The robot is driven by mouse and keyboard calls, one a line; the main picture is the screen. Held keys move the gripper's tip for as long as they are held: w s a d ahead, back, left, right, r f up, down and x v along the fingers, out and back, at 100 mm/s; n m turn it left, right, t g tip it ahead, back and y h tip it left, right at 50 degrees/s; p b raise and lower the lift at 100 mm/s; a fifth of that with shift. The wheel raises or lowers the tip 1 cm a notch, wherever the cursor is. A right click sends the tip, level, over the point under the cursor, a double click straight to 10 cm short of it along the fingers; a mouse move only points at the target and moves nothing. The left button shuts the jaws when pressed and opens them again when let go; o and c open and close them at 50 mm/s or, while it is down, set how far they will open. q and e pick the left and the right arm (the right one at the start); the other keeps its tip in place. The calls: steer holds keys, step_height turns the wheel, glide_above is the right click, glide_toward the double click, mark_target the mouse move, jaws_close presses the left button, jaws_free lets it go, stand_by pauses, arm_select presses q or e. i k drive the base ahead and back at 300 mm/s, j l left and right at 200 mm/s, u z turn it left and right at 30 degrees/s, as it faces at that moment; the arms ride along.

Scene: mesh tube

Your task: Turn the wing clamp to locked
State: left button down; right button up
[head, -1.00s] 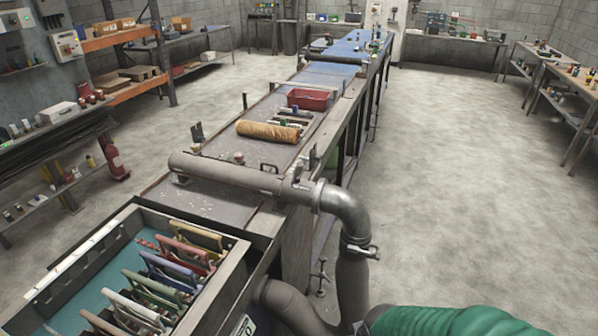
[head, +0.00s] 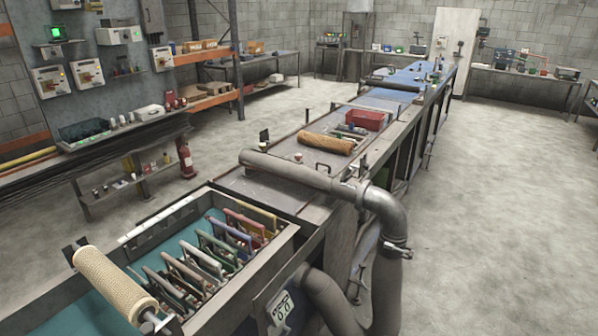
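A thick grey pipe (head: 285,168) crosses the bench and bends down through a metal elbow (head: 385,205). A metal band clamp with a small projecting part (head: 396,247) sits around the pipe below the elbow. Another joint with small fittings (head: 352,185) is at the elbow's upper end. I cannot tell which fitting is the wing clamp, or whether it is locked; they are too small. A pale mesh tube (head: 112,284) lies on a roller across the teal-lined trough at the lower left. Neither of my grippers is in view.
The trough (head: 125,240) holds several coloured frames on a rack. A brown roll (head: 325,144) and red bin (head: 364,120) lie farther along the bench. The floor at right (head: 500,220) is clear.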

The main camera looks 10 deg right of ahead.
mark_target(348, 173)
steer(key=i+l+u, duration=0.25)
steer(key=l, duration=0.35)
steer(key=l+u, duration=0.3)
steer(key=l, duration=0.3)
steer(key=l+u, duration=0.25)
steer(key=l, duration=0.35)
steer(key=i+l, duration=0.05)
